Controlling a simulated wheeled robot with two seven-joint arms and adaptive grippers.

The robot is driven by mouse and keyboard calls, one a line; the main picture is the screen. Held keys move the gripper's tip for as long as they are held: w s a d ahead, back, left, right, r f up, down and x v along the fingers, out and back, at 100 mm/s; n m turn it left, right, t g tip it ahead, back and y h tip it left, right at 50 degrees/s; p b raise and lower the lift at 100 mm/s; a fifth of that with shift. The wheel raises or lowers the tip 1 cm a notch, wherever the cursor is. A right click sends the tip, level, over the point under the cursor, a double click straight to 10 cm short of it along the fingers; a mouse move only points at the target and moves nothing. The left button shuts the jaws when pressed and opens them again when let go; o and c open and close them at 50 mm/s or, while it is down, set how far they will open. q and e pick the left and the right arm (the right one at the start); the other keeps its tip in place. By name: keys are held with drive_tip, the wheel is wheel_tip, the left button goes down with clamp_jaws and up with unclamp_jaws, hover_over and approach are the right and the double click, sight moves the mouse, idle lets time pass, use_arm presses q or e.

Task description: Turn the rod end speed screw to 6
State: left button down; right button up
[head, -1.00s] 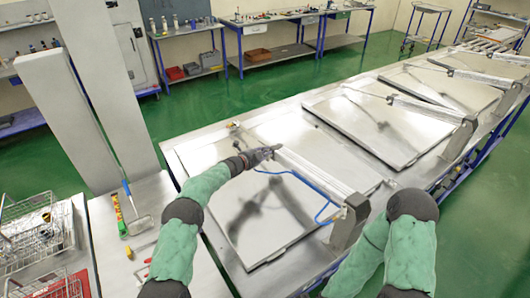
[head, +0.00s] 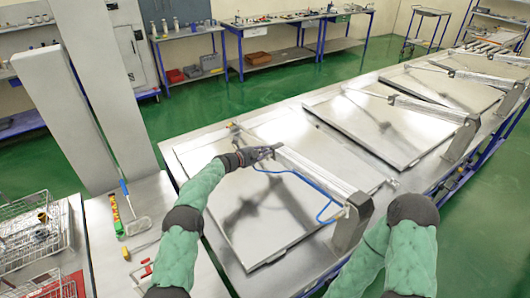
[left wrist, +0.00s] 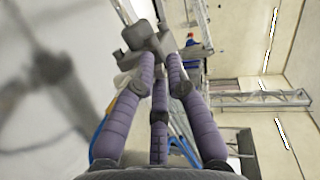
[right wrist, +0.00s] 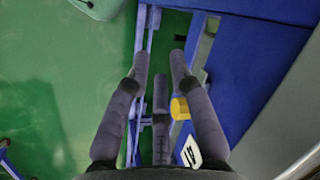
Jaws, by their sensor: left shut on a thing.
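A pneumatic cylinder (head: 315,172) lies along the nearest metal lid (head: 290,215), with a blue air hose (head: 318,190) beside it. My left gripper (head: 274,150) is at the cylinder's far-left, rod end. In the left wrist view, my left gripper (left wrist: 160,60) has its fingers closed in around a small part by a grey end block (left wrist: 140,35). The speed screw itself is hidden by the fingers, and its setting cannot be read. My right gripper (right wrist: 158,70) shows in the right wrist view, with its fingers apart and nothing between them, above the floor beside blue framework.
More lids with cylinders (head: 430,108) stand along the line to the back right. A side table at the left holds wire baskets (head: 35,235), a brush (head: 138,225) and a yellow-red tool (head: 117,215). Tall grey panels (head: 100,110) rise behind it.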

use_arm(q)
drive_tip(key=c, duration=1.3)
unclamp_jaws()
drive_tip(key=shift+w+r, duration=0.1)
drive_tip(key=shift+r, duration=0.2)
drive_tip(key=shift+c, duration=0.2)
drive_tip(key=shift+f, duration=0.15)
drive_tip(key=shift+a, duration=0.1)
drive_tip(key=v, duration=1.2)
